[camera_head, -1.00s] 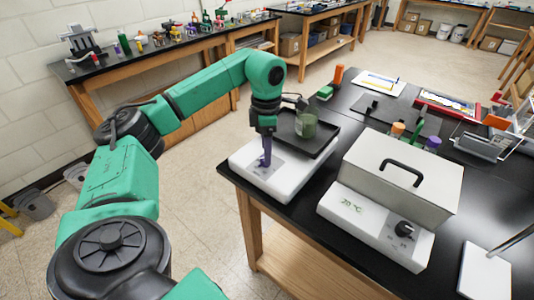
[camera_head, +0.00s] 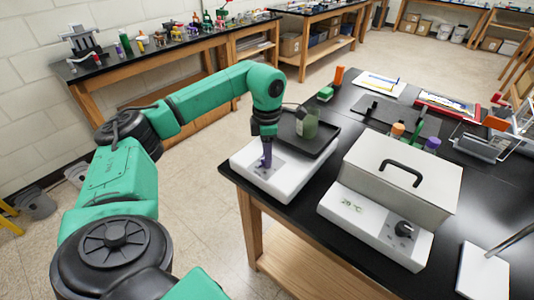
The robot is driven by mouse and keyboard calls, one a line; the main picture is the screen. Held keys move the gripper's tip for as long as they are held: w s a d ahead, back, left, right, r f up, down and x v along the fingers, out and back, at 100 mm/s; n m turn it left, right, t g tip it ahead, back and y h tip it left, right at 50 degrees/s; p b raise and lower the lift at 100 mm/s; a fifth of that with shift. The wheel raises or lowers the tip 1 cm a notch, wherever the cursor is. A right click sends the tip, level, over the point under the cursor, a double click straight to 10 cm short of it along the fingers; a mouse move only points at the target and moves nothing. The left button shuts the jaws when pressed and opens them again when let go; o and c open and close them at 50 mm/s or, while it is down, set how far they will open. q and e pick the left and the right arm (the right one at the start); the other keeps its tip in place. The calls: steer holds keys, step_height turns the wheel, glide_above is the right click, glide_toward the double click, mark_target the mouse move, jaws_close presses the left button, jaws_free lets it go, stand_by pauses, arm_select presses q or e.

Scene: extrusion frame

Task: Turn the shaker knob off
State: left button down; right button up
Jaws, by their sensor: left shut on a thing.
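The shaker (camera_head: 286,191) is a white box with a dark tray (camera_head: 322,150) on top, at the near left corner of the black table. A bottle with green contents (camera_head: 306,124) stands on the tray. My left gripper (camera_head: 266,166) points down at the shaker's front control panel, its purple fingers shut on the shaker knob. The knob is hidden by the fingers, so its angle cannot be told. My right gripper is not in view.
A white water bath (camera_head: 372,232) with a lidded box, a temperature display and a black dial (camera_head: 404,229) stands to the right on the black table (camera_head: 291,211). Coloured-capped bottles (camera_head: 432,145) stand behind it. Open floor lies left of the table.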

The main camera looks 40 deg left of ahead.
arm_select(q)
steer(key=n+p, duration=0.1)
steer(key=n, duration=0.5)
steer(key=shift+r, duration=0.1)
steer(key=n+p, duration=0.1)
steer(key=n, duration=0.4)
steer(key=n+p, duration=0.1)
steer(key=n, duration=0.5)
steer(key=shift+a+n, duration=0.1)
steer(key=shift+n, duration=0.3)
steer(key=n, duration=0.5)
steer(key=shift+n+p, duration=0.3)
steer(key=shift+p, duration=0.1)
steer(key=c, duration=0.5)
jaws_free()
